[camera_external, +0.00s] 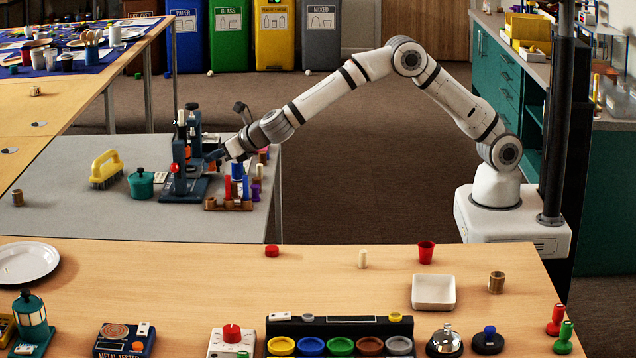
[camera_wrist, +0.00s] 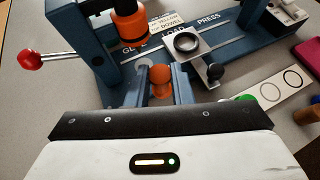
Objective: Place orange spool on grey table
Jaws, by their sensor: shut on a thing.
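My gripper (camera_wrist: 160,86) is shut on the orange spool (camera_wrist: 160,76), seen small between the two blue-grey fingers in the wrist view. In the external view my gripper (camera_external: 216,156) is at the right side of the blue press (camera_external: 180,190), above the grey table (camera_external: 75,212). The spool cannot be made out in the external view. In the wrist view the press shows just beyond the fingers, with an orange and black cylinder (camera_wrist: 128,22) and a dark ring (camera_wrist: 187,41) on a slide. I cannot tell whether the spool touches the press.
A rack of coloured pegs (camera_external: 230,205) stands close to the right of the press. A teal pot (camera_external: 141,184) and a yellow brush (camera_external: 106,170) stand to its left. The front left of the grey table is mostly clear, with a small brown cylinder (camera_external: 17,197) at the edge.

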